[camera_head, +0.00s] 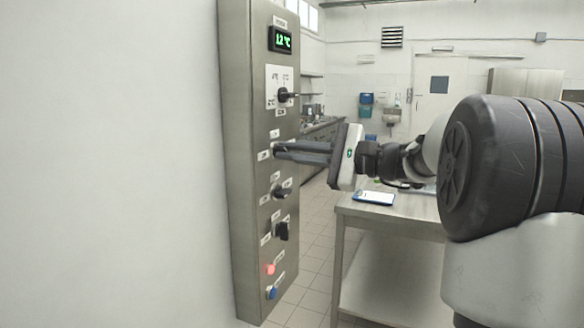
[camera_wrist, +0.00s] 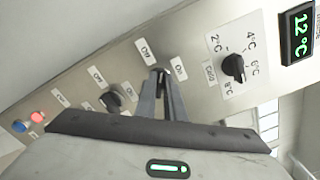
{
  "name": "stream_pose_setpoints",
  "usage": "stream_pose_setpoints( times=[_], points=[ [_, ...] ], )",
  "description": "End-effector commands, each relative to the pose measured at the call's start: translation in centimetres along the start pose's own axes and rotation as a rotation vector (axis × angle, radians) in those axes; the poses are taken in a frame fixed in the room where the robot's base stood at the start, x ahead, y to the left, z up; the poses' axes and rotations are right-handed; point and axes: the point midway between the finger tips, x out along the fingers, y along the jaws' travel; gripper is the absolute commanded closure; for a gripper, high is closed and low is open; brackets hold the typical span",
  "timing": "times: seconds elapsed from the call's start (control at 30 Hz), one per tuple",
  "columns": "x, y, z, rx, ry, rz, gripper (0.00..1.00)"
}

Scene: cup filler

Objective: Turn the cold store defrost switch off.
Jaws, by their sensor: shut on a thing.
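The steel control panel (camera_head: 240,190) stands upright at the left of the head view. My gripper (camera_head: 278,150) reaches it from the right, with its fingertips at a rotary switch below the temperature knob. In the wrist view my gripper (camera_wrist: 161,80) is shut on this switch (camera_wrist: 159,70), whose handle is mostly hidden between the fingertips. An "Off" label (camera_wrist: 145,51) and an "On" label (camera_wrist: 180,68) flank it. The switch's name plate is too small to read, and I cannot tell which way the handle points.
Above are a green 12 °C display (camera_head: 281,40) and a black temperature knob (camera_head: 287,95). Below are another knob (camera_head: 280,192), a black switch (camera_head: 282,231), a red light (camera_head: 270,269) and a blue button (camera_head: 272,293). A steel table (camera_head: 385,211) stands under my arm.

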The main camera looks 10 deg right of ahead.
Motion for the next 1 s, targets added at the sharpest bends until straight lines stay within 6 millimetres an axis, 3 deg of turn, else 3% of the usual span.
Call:
stream_pose_setpoints(
  times=[0.5, 1.0],
  points=[
    [-0.01, 0.61, -0.33, -0.442, 0.0, 0.0, 1.0],
    [-0.05, 0.37, -0.19, -0.613, 0.001, 0.001, 1.0]
  ],
)
